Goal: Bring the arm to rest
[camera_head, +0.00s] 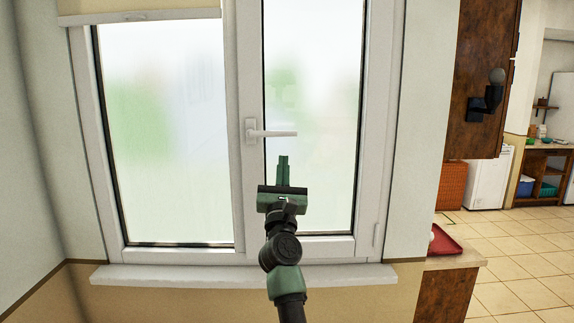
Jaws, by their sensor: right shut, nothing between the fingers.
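My right gripper (283,170) is green and black and shows in the middle of the head view. Its fingers are together, point upward and hold nothing. It is in front of the right window pane (325,110), with its fingertips a little below the white window handle (270,133). The handle lies level, pointing right. I cannot tell how far the gripper is from the glass. My right arm comes up from the bottom of the view. My left gripper does not show.
A white sill (180,277) runs under the window. To the right, a wooden counter (450,262) bears a red tray (444,241). Beyond are an orange basket (452,186), a white appliance (489,178) and an open shelf unit (540,172). The tiled floor (515,255) there is clear.

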